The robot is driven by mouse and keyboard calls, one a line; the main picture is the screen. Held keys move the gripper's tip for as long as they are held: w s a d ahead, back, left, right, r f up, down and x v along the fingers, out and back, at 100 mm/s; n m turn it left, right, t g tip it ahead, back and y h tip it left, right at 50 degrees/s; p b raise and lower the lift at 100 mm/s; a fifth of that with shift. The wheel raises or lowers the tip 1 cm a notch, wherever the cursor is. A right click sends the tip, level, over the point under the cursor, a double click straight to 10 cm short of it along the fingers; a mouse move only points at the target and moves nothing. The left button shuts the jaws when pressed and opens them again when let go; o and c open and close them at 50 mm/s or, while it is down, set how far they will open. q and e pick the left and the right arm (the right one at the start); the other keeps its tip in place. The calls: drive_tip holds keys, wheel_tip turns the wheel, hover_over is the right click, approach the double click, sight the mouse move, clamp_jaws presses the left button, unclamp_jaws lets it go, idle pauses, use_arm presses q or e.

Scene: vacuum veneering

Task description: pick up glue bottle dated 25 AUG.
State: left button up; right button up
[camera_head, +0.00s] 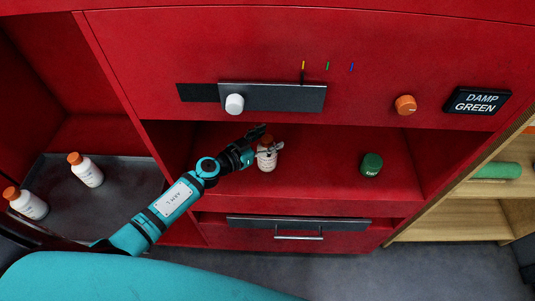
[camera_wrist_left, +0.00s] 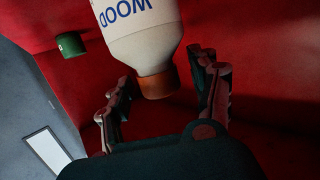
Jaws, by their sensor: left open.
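A white glue bottle (camera_head: 267,157) with an orange cap stands in the red recess. My left gripper (camera_head: 262,146) is at its upper part. In the left wrist view the bottle (camera_wrist_left: 143,45) shows the word WOOD, and its orange-brown cap (camera_wrist_left: 159,84) lies between the spread fingers of my left gripper (camera_wrist_left: 165,97). The fingers look apart from the cap. Two more white bottles with orange caps, one (camera_head: 88,173) and another (camera_head: 30,205), are on the grey tray at the left. No date is readable on any bottle. My right gripper is out of view.
A green container (camera_head: 371,165) stands to the right in the same recess, and shows in the wrist view (camera_wrist_left: 71,44). Above are a white knob (camera_head: 234,103), an orange knob (camera_head: 405,105) and a DAMP GREEN sign (camera_head: 478,101). The grey tray (camera_head: 125,190) has bare room. A drawer handle (camera_head: 298,238) is below.

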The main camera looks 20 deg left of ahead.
use_arm(q)
drive_tip(key=shift+s, duration=0.1)
drive_tip(key=shift+a, duration=0.1)
drive_tip(key=shift+c, duration=1.2)
clamp_jaws()
drive_tip(key=shift+r, duration=0.15)
